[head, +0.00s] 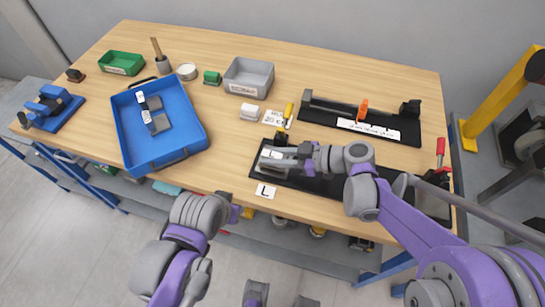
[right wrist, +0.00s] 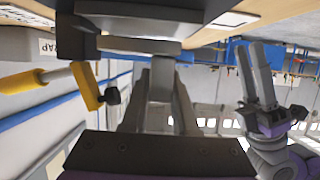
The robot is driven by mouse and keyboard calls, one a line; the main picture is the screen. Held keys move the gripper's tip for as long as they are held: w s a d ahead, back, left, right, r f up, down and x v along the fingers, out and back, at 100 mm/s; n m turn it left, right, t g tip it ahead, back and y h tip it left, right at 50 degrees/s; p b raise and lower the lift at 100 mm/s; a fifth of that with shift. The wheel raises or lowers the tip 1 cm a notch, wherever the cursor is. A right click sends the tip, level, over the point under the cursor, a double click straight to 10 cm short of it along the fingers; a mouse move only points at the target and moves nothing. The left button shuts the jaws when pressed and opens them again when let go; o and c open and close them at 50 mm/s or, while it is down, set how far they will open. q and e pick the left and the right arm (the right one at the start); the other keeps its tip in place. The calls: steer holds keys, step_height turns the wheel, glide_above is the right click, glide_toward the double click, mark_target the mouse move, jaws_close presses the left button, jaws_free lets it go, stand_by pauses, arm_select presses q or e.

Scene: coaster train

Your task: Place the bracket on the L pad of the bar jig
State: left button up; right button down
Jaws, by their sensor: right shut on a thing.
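The black bar jig (head: 318,186) lies along the table's front edge, with a white L label (head: 265,191) at its left end. My right gripper (head: 284,158) is over that left end, shut on the grey metal bracket (head: 268,156). In the right wrist view, a flat grey part of the bracket (right wrist: 128,46) shows at the fingertips. The L pad is hidden under the gripper and bracket; I cannot tell whether they touch. My left gripper (right wrist: 252,50) shows in the right wrist view, its two fingers apart and empty, away from the jig.
A blue tray (head: 120,118) with grey metal parts stands at left. A second black fixture (head: 330,115) with an orange clamp is behind the jig. A grey bin (head: 262,72), a green bin (head: 108,61) and a white block (head: 250,111) stand farther back. A red-handled tool (head: 440,150) is at right.

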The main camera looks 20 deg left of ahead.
steer(key=shift+f, duration=0.4)
steer(key=shift+f, duration=0.1)
steer(key=c, duration=0.7)
jaws_free()
steer(key=shift+d+r, duration=0.2)
steer(key=shift+d, duration=0.05)
steer(key=v, duration=1.1)
steer(key=shift+s+d, duration=0.1)
steer(key=shift+d, duration=0.15)
